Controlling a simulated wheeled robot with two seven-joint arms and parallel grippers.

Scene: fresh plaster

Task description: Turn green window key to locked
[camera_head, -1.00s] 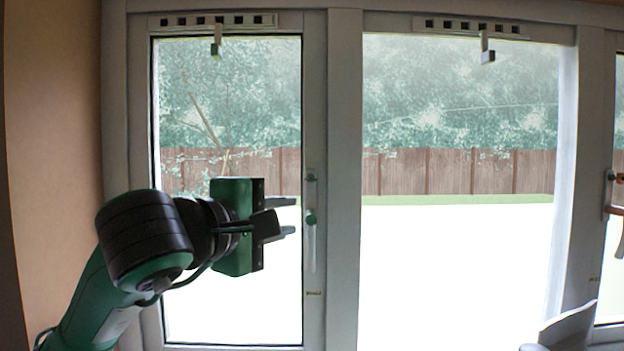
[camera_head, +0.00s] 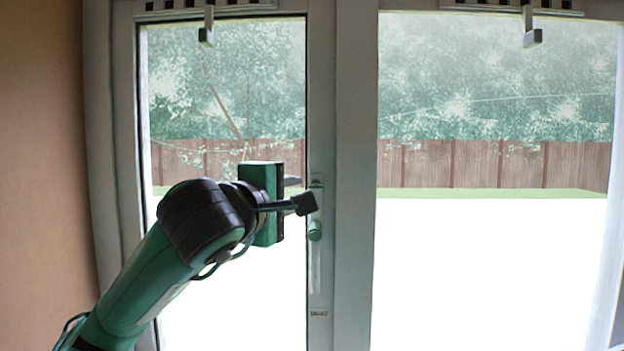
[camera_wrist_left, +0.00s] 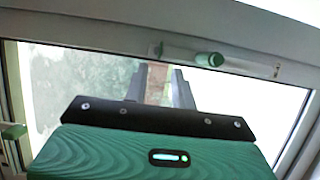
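The green window key (camera_head: 315,231) is a small green knob on the pale upright frame between the panes. My left gripper (camera_head: 294,182) is just left of the key and slightly higher in the head view. Its two dark fingers (camera_wrist_left: 157,78) are spread apart with nothing between them in the wrist view. The fingers look apart from the key, and the depth gap is hard to judge. My right gripper is not in view.
A tan wall (camera_head: 40,150) closes the left side. A thick pale post (camera_head: 350,180) stands just right of the key. The space before the right pane is clear.

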